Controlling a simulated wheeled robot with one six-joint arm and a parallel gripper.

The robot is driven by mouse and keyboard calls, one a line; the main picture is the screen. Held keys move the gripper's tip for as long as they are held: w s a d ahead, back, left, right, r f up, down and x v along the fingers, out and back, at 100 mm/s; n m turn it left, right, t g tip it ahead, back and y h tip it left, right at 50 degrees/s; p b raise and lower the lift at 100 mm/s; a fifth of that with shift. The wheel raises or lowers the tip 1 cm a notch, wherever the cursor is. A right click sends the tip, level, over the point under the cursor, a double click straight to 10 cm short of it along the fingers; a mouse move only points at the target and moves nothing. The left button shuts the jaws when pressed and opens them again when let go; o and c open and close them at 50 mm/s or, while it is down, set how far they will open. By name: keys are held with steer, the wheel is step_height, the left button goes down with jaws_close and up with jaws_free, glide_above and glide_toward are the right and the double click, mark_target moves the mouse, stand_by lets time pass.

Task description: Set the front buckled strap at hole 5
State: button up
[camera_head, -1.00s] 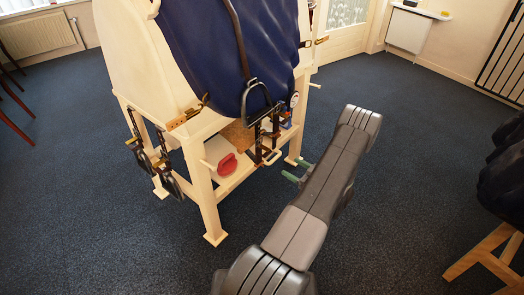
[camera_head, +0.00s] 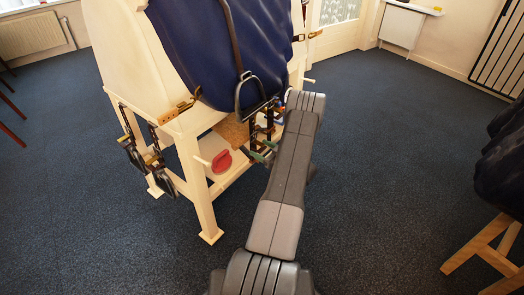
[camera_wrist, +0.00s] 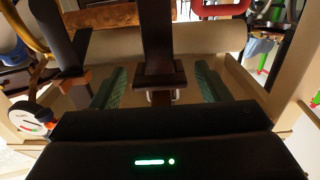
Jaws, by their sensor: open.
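Dark straps (camera_head: 253,133) hang below the blue cover on the near side of the wooden stand, partly hidden by my arm. My gripper (camera_head: 264,150) is at their lower ends, its green fingers apart. In the wrist view, one dark strap (camera_wrist: 156,40) hangs between the open fingers (camera_wrist: 162,70), with a gap on both sides. A small metal piece (camera_wrist: 160,97), perhaps a buckle, shows below it, partly hidden by the gripper body. Another dark strap (camera_wrist: 62,45) hangs to the left, outside the fingers. I cannot tell which strap is the front one, and no holes are readable.
The wooden stand's leg (camera_head: 200,190) and shelf with a red object (camera_head: 221,162) are close to the left of my gripper. A stirrup (camera_head: 250,92) hangs above. A round dial (camera_wrist: 38,120) is left in the wrist view.

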steer(key=c, duration=1.4)
step_height(320, 180, up, 11)
steer(key=p, duration=0.2)
steer(key=shift+w+p, duration=0.1)
steer(key=shift+p, duration=0.3)
steer(key=shift+f, duration=0.1)
steer(key=o, duration=1.4)
steer(key=p+v, duration=0.1)
steer(key=v, duration=1.2)
steer(key=shift+s+d+p, duration=0.25)
steer(key=shift+s+p, duration=0.05)
steer(key=shift+p, duration=0.05)
